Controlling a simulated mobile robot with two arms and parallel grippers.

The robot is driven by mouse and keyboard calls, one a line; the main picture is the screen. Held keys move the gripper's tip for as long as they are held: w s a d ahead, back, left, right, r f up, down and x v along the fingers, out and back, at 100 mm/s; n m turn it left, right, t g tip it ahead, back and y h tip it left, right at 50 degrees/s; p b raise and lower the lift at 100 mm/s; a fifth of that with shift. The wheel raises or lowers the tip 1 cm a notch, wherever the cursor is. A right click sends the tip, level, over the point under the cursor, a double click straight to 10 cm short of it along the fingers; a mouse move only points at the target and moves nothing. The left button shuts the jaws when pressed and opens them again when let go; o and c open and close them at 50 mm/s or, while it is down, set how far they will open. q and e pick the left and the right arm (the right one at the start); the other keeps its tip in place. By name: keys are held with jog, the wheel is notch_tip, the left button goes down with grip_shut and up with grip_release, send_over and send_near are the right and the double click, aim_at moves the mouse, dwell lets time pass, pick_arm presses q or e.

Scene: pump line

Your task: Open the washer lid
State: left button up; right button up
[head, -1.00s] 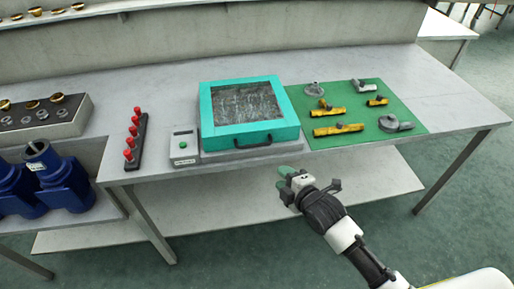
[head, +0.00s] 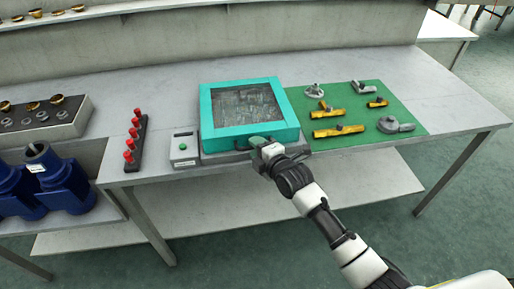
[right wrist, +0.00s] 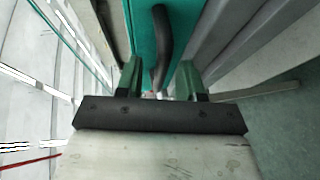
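The washer (head: 205,120) stands on the bench with its teal lid shut flat; a clear window (head: 245,103) fills the lid's middle. A black bar handle (right wrist: 163,40) sits on the lid's front face. My right gripper (head: 260,144) is at the washer's front, covering part of the handle in the head view. In the right wrist view its green fingers (right wrist: 160,78) are spread apart, with the handle ahead of and between them. I cannot tell whether a finger touches it. My left gripper is not in view.
A small control box (head: 184,148) with a green button is left of the washer, beside a rack of red-topped pegs (head: 135,140). A green mat (head: 360,134) with brass and grey fittings lies right. Blue pump bodies (head: 55,180) stand far left.

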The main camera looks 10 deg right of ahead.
grip_shut()
dwell(0.4)
